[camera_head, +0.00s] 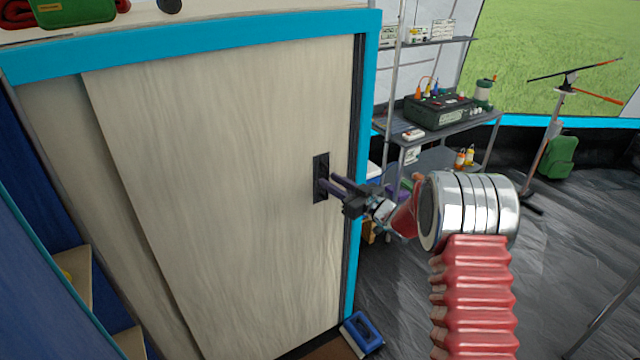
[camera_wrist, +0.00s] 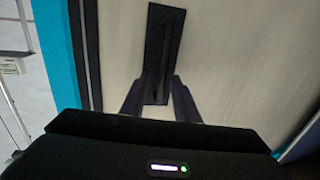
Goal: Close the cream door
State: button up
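The cream door (camera_head: 230,190) is a tall wood-grain sliding panel in a bright blue frame (camera_head: 200,45). Its right edge stands close to the frame's right post, with a narrow dark strip between them. Another cream panel (camera_head: 65,130) shows behind its left edge. A dark upright handle plate (camera_head: 321,165) sits near the door's right edge; it also shows in the wrist view (camera_wrist: 162,50). My gripper (camera_head: 326,185) is open, its fingertips at the lower part of the plate. In the wrist view the fingers (camera_wrist: 160,85) are apart with the plate between them. Whether they touch it I cannot tell.
Blue shelving (camera_head: 50,215) stands at the left. A metal rack (camera_head: 440,130) with a dark green case (camera_head: 437,110) stands right of the frame. A blue object (camera_head: 362,333) lies on the floor by the frame's foot. Dark floor at the right is largely clear.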

jog(key=v, duration=1.3)
jog(key=shift+s+d, duration=0.25)
jog(key=shift+s, duration=0.05)
